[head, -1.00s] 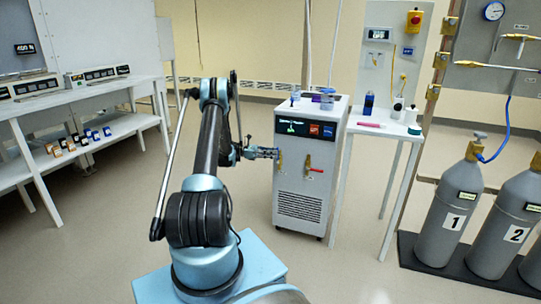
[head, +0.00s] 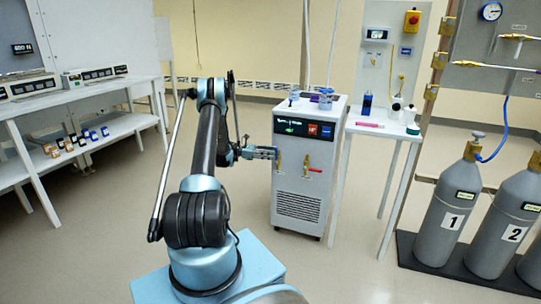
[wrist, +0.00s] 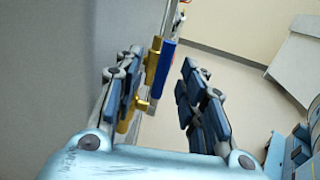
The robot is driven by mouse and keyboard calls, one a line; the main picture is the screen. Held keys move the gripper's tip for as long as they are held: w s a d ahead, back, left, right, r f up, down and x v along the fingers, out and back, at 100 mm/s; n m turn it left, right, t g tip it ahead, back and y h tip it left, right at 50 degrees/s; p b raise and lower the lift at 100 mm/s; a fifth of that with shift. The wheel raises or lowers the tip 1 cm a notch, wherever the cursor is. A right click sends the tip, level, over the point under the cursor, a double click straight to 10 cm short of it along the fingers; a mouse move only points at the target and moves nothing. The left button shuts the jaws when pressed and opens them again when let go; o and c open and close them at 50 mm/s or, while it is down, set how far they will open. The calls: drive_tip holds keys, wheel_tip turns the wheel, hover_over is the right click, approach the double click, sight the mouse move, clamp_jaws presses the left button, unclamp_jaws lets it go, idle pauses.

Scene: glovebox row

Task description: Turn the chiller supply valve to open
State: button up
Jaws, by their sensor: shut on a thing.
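The chiller (head: 300,190) is a white cabinet with a dark display panel and a vent grille. Its front carries two brass valves. The right valve (head: 313,170) has a red handle lying sideways. The left valve (head: 278,163) is at my gripper (head: 274,153), which reaches it from the left. In the wrist view, this valve has a brass body (wrist: 152,62) and a blue handle (wrist: 166,62), which stands between the fingers of my gripper (wrist: 163,68). I cannot read any valve label.
Small items stand on the chiller top. A white side table (head: 376,128) with bottles stands close on its right. Gas cylinders (head: 452,205) stand at the right, and a long bench (head: 75,97) runs along the left. The floor before the chiller is clear.

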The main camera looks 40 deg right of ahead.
drive_tip(key=shift+s+d, duration=0.1)
drive_tip(key=shift+s, duration=0.15)
drive_tip(key=v, duration=0.8)
idle(0.4)
idle(0.6)
